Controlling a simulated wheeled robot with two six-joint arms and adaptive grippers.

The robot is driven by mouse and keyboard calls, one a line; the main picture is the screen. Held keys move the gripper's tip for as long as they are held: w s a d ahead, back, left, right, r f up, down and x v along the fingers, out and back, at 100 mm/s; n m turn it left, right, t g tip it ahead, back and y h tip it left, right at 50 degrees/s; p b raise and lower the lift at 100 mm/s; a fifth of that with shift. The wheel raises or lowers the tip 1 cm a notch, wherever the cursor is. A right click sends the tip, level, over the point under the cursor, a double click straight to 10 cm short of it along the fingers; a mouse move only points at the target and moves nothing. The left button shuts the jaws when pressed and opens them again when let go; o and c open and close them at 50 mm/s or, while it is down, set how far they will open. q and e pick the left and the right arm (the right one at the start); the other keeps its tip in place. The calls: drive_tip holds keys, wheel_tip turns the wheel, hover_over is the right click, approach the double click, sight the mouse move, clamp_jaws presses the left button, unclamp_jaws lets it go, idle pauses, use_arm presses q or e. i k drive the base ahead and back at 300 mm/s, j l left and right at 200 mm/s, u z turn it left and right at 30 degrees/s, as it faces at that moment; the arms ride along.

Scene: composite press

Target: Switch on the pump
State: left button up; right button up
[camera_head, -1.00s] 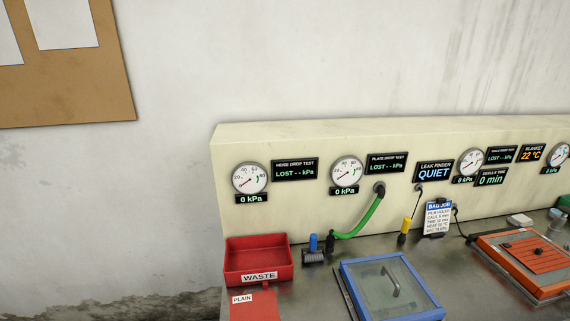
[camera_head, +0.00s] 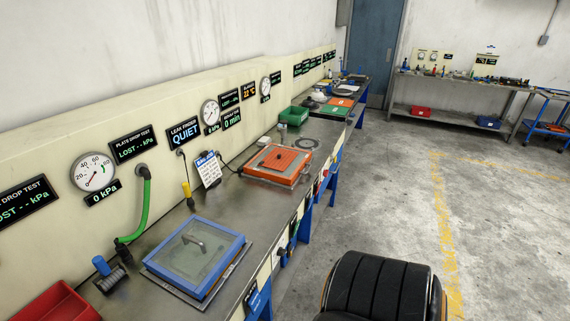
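No pump or pump switch can be made out for certain. Small controls and labels (camera_head: 277,258) sit along the bench's front edge, seen at a steep angle and too small to read. The pressure gauge (camera_head: 93,171) on the cream back panel has a 0 kPa display (camera_head: 103,193) below it. A green hose (camera_head: 145,205) runs from the panel down to the bench top. A blue-framed glass-lidded plate (camera_head: 195,257) and an orange-lidded unit (camera_head: 275,164) lie on the bench. Neither of my grippers is in view.
The metal bench (camera_head: 225,198) runs away along the left wall. A red tray (camera_head: 55,303) is at bottom left, a green bin (camera_head: 293,116) farther along. A black ribbed object (camera_head: 378,287) is at bottom centre-right; I cannot tell whether it is mine. The concrete floor (camera_head: 385,190) is open.

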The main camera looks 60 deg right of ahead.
sight(296, 227)
drive_tip(key=l+z, duration=0.1)
drive_tip(key=z, duration=0.35)
drive_tip(key=l+z, duration=0.15)
drive_tip(key=z, duration=0.3)
drive_tip(key=l+z, duration=0.15)
drive_tip(key=z, duration=0.3)
drive_tip(key=l+z, duration=0.15)
drive_tip(key=z, duration=0.3)
